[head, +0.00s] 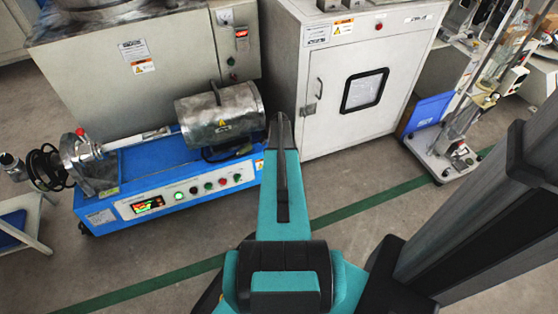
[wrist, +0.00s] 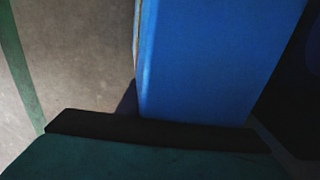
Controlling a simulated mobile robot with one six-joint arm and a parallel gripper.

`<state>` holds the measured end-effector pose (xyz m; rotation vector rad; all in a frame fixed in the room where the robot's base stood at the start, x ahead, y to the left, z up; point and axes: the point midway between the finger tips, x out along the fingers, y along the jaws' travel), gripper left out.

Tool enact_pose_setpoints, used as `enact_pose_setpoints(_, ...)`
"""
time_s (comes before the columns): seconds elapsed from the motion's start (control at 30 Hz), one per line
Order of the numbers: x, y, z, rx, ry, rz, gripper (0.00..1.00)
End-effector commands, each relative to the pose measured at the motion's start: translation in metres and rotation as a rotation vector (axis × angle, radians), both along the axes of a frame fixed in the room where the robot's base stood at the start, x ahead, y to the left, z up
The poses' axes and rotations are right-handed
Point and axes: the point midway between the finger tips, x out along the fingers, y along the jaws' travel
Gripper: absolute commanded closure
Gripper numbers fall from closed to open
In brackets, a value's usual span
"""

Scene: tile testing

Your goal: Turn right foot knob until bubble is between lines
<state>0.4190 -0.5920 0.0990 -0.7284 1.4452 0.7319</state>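No bubble level or foot knob can be made out in either view. A blue-based machine (head: 150,181) with a metal drum (head: 222,113) stands left of my teal arm in the head view. A row of buttons and a lit display run along its front. My arm reaches forward over the machine's right end, and a dark narrow part (head: 280,135) shows at its far end. No separate fingertips can be made out. In the wrist view a plain blue surface (wrist: 210,60) fills the upper middle, above a black bar and teal part of mine.
A pale cabinet (head: 333,112) with a small dark window stands behind and right of the arm. A wheeled stand (head: 445,158) is at the upper right. A small table (head: 20,208) is at the far left. Grey floor (head: 380,215) with a green line lies in front.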

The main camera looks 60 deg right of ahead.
Motion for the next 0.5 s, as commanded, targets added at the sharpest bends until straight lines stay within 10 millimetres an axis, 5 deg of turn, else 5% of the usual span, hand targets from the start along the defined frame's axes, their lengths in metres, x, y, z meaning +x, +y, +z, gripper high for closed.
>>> enact_pose_setpoints(0.5, 0.0017, -0.0024, 0.0033, -0.003, -0.004, -0.186, 0.90)
